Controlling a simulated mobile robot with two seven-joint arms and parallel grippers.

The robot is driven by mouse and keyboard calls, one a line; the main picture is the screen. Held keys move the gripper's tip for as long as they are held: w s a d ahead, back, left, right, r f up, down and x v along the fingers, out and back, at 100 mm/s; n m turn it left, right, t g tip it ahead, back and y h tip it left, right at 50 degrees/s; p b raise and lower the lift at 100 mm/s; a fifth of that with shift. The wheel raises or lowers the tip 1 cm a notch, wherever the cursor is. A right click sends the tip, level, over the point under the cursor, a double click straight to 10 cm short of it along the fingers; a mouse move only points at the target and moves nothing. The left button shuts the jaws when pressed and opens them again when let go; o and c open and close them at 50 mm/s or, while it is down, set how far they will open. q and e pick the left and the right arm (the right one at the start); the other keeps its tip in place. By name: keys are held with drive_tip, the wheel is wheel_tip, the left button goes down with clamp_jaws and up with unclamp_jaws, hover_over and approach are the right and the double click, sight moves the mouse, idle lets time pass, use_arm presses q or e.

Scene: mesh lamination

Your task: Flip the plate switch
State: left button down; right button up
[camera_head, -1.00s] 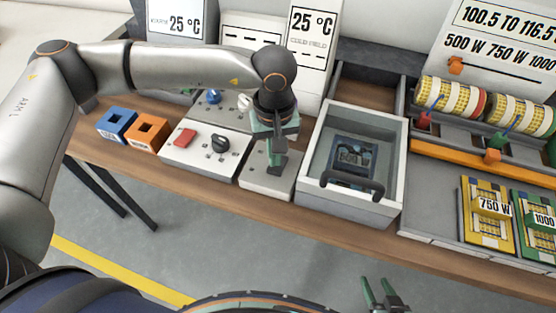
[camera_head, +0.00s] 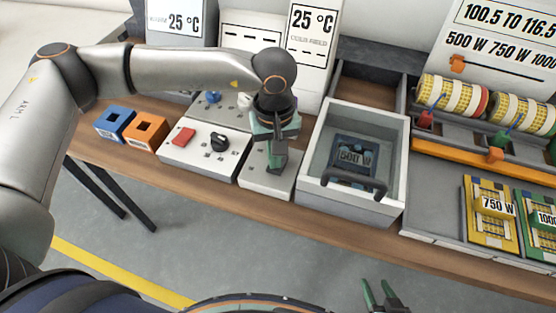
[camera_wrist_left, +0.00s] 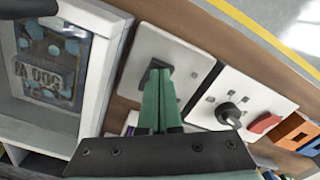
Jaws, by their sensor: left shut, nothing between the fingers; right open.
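A small pale switch panel (camera_head: 256,182) lies on the bench directly under my left gripper (camera_head: 276,169). In the left wrist view the same panel (camera_wrist_left: 180,48) shows a small dark switch base (camera_wrist_left: 158,66) at the fingertips. My left gripper (camera_wrist_left: 158,78) is shut and empty, its green fingers pointing down at that base. They hide most of the switch, so I cannot tell its position or whether they touch it. My right gripper (camera_head: 380,290) is open and empty, in front of the bench at the bottom of the head view.
Left of it is a panel with a red button (camera_head: 184,137) and black knob (camera_head: 219,143). Blue (camera_head: 114,122) and orange (camera_head: 146,132) blocks stand further left. A grey-walled tray (camera_head: 313,165) with a 500 W plate (camera_head: 350,155) stands close on the right.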

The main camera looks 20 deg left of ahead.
use_arm(q)
drive_tip(key=shift+f+b, duration=0.35)
drive_tip(key=shift+f, duration=0.05)
drive_tip(key=shift+r+p, duration=1.65)
drive_tip(key=shift+r, duration=1.9)
